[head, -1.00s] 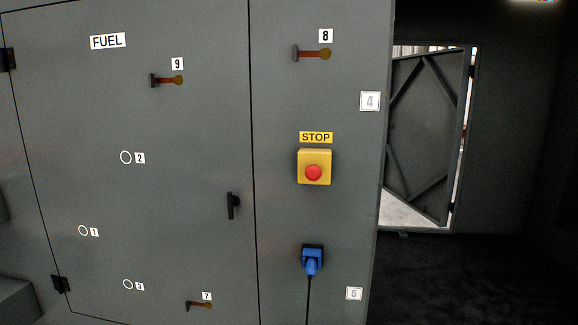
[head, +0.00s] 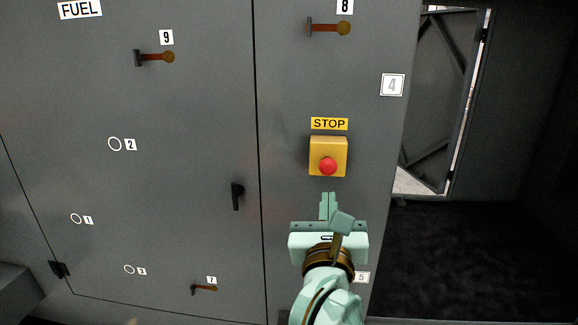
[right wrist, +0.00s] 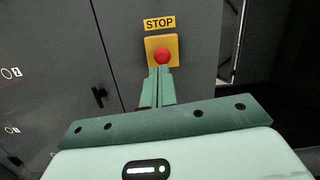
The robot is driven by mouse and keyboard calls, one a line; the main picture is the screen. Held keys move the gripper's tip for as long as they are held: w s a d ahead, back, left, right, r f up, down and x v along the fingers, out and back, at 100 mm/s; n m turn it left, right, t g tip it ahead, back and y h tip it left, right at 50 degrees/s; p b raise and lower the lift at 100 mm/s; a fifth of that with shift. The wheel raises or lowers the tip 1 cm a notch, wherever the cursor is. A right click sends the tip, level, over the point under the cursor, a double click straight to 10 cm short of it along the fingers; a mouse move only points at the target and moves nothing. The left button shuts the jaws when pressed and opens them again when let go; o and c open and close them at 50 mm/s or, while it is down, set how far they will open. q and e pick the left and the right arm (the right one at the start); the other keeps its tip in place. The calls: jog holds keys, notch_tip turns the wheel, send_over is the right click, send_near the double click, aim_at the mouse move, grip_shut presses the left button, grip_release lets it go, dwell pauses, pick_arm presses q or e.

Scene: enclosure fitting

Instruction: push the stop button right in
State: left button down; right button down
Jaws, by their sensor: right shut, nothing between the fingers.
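The stop button is a red knob (head: 328,166) on a yellow box (head: 316,143) on the grey panel, under a yellow STOP label (head: 329,124). In the right wrist view the red knob (right wrist: 162,56) shows just beyond my fingertips. My right gripper (head: 328,198) is shut and empty, its fingers pointing up toward the panel just below the yellow box in the head view. In the right wrist view the fingertips (right wrist: 162,70) overlap the bottom of the box. I cannot tell whether they touch it. My left gripper is not in view.
A black door handle (head: 237,196) and levers, such as lever 9 (head: 155,57) and lever 8 (head: 329,27), stick out of the panel. An open dark door (head: 428,100) stands at the right, beyond the panel's edge. The dark floor there is clear.

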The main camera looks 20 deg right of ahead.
jog(key=f+y, duration=0.1)
jog(key=f, duration=0.1)
jog(key=m+g+p, duration=0.1)
jog(key=p, duration=0.2)
send_near(328, 170)
jog(key=x, duration=0.6)
jog(key=shift+r, duration=0.15)
jog(key=shift+w+d, duration=0.25)
jog(key=shift+w, duration=0.15)
jog(key=shift+w+d+b, duration=0.3)
jog(key=shift+w+d, duration=0.1)
jog(key=shift+w, duration=0.2)
jog(key=shift+s, duration=0.1)
jog(key=shift+a, duration=0.1)
